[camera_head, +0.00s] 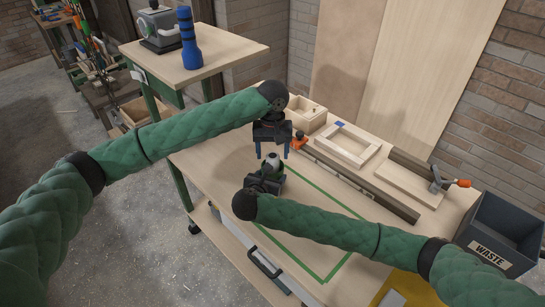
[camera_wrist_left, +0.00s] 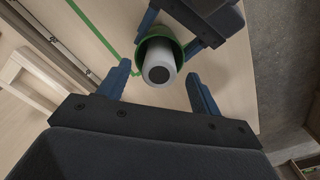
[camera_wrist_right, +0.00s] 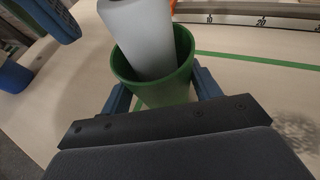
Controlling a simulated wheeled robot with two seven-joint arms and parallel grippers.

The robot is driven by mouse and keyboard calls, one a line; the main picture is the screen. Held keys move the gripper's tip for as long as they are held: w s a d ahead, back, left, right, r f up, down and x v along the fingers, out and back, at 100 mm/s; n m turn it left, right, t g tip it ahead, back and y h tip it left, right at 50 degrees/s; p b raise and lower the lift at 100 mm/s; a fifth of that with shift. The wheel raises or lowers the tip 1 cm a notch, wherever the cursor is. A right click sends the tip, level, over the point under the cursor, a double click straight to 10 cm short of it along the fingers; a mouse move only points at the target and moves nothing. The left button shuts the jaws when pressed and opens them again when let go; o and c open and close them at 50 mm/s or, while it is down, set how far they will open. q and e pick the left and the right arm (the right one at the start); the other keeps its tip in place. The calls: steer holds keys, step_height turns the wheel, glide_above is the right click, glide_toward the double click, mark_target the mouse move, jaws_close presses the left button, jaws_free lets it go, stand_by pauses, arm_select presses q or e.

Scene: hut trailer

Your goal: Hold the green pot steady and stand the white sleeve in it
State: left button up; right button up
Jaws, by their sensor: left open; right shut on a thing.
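The green pot (camera_wrist_right: 183,82) stands on the workbench with my right gripper (camera_wrist_right: 160,95) shut on it. The white sleeve (camera_wrist_right: 138,38) is inside the pot, its upper part rising above the rim and leaning to one side in the right wrist view. In the left wrist view the sleeve (camera_wrist_left: 160,66) is seen from above, its dark round end facing the camera, with the green pot (camera_wrist_left: 146,44) around it. My left gripper (camera_wrist_left: 162,88) is open and empty above the sleeve, fingers apart on either side. In the head view the sleeve's top (camera_head: 271,160) shows; my right gripper mostly hides the pot.
Green tape (camera_head: 325,195) outlines an area on the bench. A wooden frame (camera_head: 345,146), a small wooden box (camera_head: 305,113) and a long dark rail (camera_head: 360,180) lie behind. A waste bin (camera_head: 500,232) stands at the right. A blue flashlight (camera_head: 188,38) stands on another table.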

arm_select(q)
step_height(320, 180, up, 9)
stand_by(0.3)
steer(key=shift+r, duration=0.1)
arm_select(e)
steer(key=o, duration=1.1)
steer(key=shift+c, duration=0.2)
steer(key=shift+s, duration=0.1)
